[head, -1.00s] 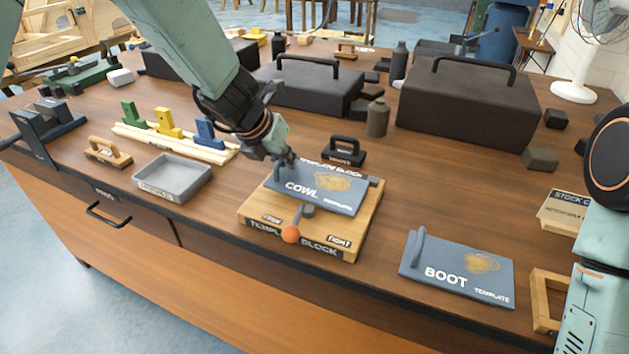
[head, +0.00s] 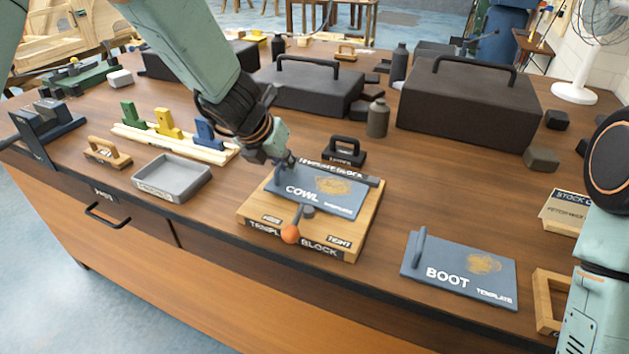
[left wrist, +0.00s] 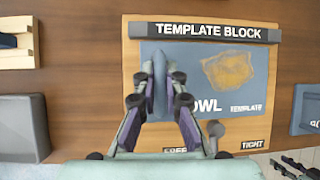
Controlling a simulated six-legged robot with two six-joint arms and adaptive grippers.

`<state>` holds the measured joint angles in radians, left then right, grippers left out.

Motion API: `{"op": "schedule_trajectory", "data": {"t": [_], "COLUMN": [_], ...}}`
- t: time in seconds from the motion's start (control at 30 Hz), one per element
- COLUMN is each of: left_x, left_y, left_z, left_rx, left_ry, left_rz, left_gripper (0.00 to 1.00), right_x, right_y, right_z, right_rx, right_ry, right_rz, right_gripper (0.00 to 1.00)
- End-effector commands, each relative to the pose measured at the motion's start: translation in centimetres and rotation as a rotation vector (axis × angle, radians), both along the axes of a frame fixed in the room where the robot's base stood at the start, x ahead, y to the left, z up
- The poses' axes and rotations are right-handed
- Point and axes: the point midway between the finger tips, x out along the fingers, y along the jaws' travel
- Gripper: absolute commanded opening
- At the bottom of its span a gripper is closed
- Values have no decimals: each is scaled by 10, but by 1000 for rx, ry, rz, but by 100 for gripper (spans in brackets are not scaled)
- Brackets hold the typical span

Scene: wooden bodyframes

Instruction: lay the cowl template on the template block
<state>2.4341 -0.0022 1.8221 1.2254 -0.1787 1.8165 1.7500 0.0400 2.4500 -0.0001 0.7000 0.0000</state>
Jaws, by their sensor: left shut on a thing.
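The cowl template (head: 335,193), a blue-grey plate with white lettering and a tan patch, lies flat over the wooden template block (head: 345,240). In the left wrist view the template (left wrist: 235,95) sits just below the block's black "TEMPLATE BLOCK" bar (left wrist: 205,32). My left gripper (head: 283,163) is at the template's left end, and in the left wrist view (left wrist: 160,90) its fingers are shut on the template's upright handle. Whether the plate fully touches the block is hard to tell. A lever with an orange knob (head: 290,234) is at the block's front, between "FREE" and "TIGHT" labels. My right gripper is not visible.
The boot template (head: 460,272) lies to the right of the block, near a wooden frame (head: 548,300). A grey tray (head: 172,180) stands to the left. A black-handled stamp (head: 344,150) stands just behind the block. Dark toolboxes (head: 470,105) fill the back.

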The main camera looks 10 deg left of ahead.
Motion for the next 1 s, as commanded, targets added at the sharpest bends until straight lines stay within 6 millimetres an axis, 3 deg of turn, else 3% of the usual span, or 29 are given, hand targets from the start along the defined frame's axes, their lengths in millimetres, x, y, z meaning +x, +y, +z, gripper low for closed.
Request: {"op": "schedule_trajectory", "data": {"t": [0.07, 0.1, 0.4, 0.73, 1.0], "left_x": [1, 1, 1, -2, -17], "left_y": [0, 0, 0, 0, 5], "left_z": [2, 2, 0, 0, 29], "left_rx": [-2, -2, -1, 0, -1], "left_ry": [-5, -5, -2, 2, -2], "left_rz": [2, 2, 1, 0, -1], "left_gripper": [0, 11, 36, 36, 36], "right_x": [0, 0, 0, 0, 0], "right_y": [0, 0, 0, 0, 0], "right_z": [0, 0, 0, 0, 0], "right_rx": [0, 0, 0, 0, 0], "right_ry": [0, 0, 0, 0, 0], "right_rz": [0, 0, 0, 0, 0], "right_gripper": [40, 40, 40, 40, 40]}}
